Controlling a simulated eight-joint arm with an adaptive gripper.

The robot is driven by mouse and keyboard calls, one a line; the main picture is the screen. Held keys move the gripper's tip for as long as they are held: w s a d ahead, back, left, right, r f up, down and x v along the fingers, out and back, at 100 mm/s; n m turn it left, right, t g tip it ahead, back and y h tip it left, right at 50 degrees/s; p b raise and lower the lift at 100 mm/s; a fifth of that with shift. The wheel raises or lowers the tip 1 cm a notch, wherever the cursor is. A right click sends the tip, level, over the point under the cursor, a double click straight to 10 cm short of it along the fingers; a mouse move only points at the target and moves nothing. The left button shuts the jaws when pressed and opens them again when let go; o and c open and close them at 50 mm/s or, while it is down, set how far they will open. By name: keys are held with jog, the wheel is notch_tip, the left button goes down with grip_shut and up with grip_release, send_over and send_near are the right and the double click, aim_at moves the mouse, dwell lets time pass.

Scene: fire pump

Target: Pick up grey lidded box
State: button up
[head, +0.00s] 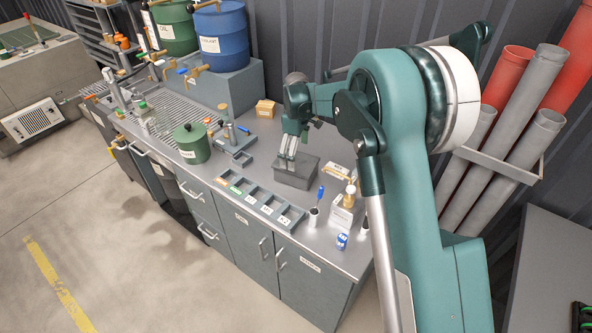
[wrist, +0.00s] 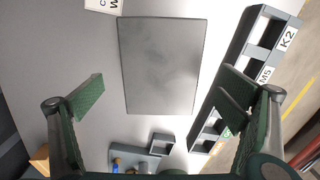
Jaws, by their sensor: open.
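The grey lidded box (head: 297,172) stands on the workbench top (head: 245,185), with its flat lid up. In the wrist view the box (wrist: 158,65) lies ahead of my gripper (wrist: 163,98), centred between the two green fingers. In the head view my gripper (head: 288,150) points down at the box and overlaps its back left part. From the head view I cannot tell whether the fingertips touch the lid.
A labelled compartment tray (head: 257,198) lies close along the box's front left side. A green canister (head: 192,143) stands to the left. A white container (head: 344,212) and a blue can (head: 341,241) stand to the right. A small cardboard box (head: 265,109) sits behind.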

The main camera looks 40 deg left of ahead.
jog(key=shift+f, duration=0.65)
jog(key=shift+f, duration=0.1)
jog(key=shift+s+f, duration=0.1)
jog(key=shift+f, duration=2.4)
jog(key=c, duration=1.1)
jog(key=shift+r, duration=0.15)
jog(key=shift+r, duration=4.9)
jog(key=shift+c, duration=0.2)
